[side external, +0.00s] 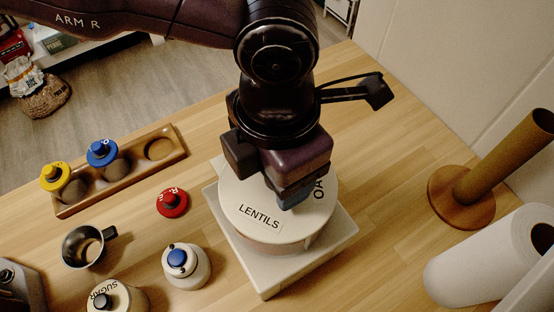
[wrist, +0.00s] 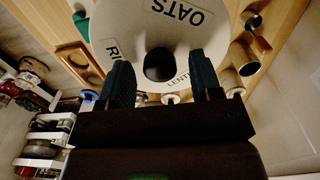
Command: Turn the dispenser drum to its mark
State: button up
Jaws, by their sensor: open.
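The dispenser drum (side external: 251,213) is a round white drum on a square white base (side external: 265,283). Its top carries a LENTILS label facing the near side and an OATS label at the right. The wrist view shows the drum (wrist: 135,22) with OATS, part of a label starting RI, and part of LENTILS. My gripper (side external: 288,200) is over the drum's top, pointing down. In the wrist view my gripper (wrist: 160,60) is open, its two fingers either side of a dark round feature at the drum's middle. Contact cannot be told. I cannot make out the mark.
A red lid (side external: 172,203), metal cup (side external: 84,246), blue-knobbed jar (side external: 187,268) and sugar jar (side external: 118,299) stand near the drum. A wooden holder (side external: 461,197) and paper roll (side external: 488,257) are at right.

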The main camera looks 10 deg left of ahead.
grip_shut()
